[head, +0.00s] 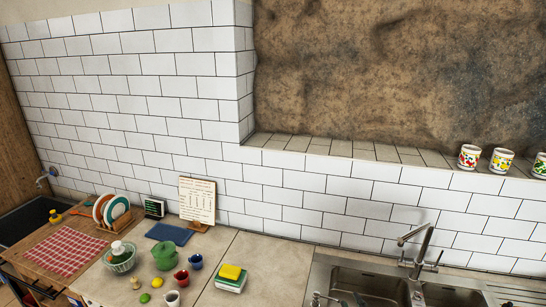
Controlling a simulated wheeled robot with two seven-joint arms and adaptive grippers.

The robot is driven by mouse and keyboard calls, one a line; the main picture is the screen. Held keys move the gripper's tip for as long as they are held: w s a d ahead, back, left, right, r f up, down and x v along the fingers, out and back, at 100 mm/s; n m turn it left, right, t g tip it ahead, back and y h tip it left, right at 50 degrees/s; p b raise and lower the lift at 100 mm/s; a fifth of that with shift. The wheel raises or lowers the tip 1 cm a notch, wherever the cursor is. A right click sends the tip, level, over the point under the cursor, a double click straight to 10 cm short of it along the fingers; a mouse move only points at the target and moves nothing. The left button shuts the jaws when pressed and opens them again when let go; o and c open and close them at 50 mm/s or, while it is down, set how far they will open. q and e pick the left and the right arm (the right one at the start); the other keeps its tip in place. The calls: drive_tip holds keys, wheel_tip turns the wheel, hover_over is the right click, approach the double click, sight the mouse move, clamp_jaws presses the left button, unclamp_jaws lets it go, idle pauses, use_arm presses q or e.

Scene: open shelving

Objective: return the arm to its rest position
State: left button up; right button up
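I see no arm of mine clearly in the head view. My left gripper is not in the picture. A small dark shape shows at the bottom edge, over the left basin of the sink. It may be a tip of my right gripper (360,299), but too little shows to be sure or to tell its opening. Nothing can be seen held.
The steel sink (462,291) with its faucet (420,250) is at the lower right. The countertop (265,262) left of it holds a yellow and green sponge stack (231,278), a green pot (165,256), mugs and a dish rack (118,224). Painted cups (468,157) line the ledge.

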drive_tip(key=s+d+f+m+g+h, duration=0.1)
drive_tip(key=s+d+f+m+g, duration=0.1)
drive_tip(key=s+d+f+g, duration=0.3)
drive_tip(key=s+d+f+m+h, duration=0.1)
drive_tip(key=s+d+f+m, duration=0.1)
drive_tip(key=s+f, duration=0.35)
drive_tip(key=s+d+f+m+g+h, duration=0.1)
drive_tip(key=s+d+f+m+g, duration=0.15)
drive_tip(key=f, duration=0.55)
drive_tip(key=s+d+f+m+g, duration=0.1)
drive_tip(key=s+f+g, duration=0.3)
drive_tip(key=s, duration=0.5)
drive_tip(key=s+d+f+m+g, duration=0.1)
drive_tip(key=s+f+m+g, duration=0.15)
drive_tip(key=s+f, duration=0.55)
drive_tip(key=s+a+f+n+g+y+b, duration=0.1)
drive_tip(key=s+f+b, duration=0.15)
drive_tip(key=f, duration=1.45)
drive_tip(key=s+f+b, duration=0.1)
drive_tip(key=f+b, duration=0.2)
drive_tip(key=f, duration=1.4)
drive_tip(key=s+f+n+g+b, duration=0.1)
drive_tip(key=s+f+b, duration=0.3)
drive_tip(key=s+f, duration=1.5)
wheel_tip(320, 180, down, 2)
drive_tip(key=shift+s+f+g, duration=0.1)
drive_tip(key=shift+s+g, duration=0.2)
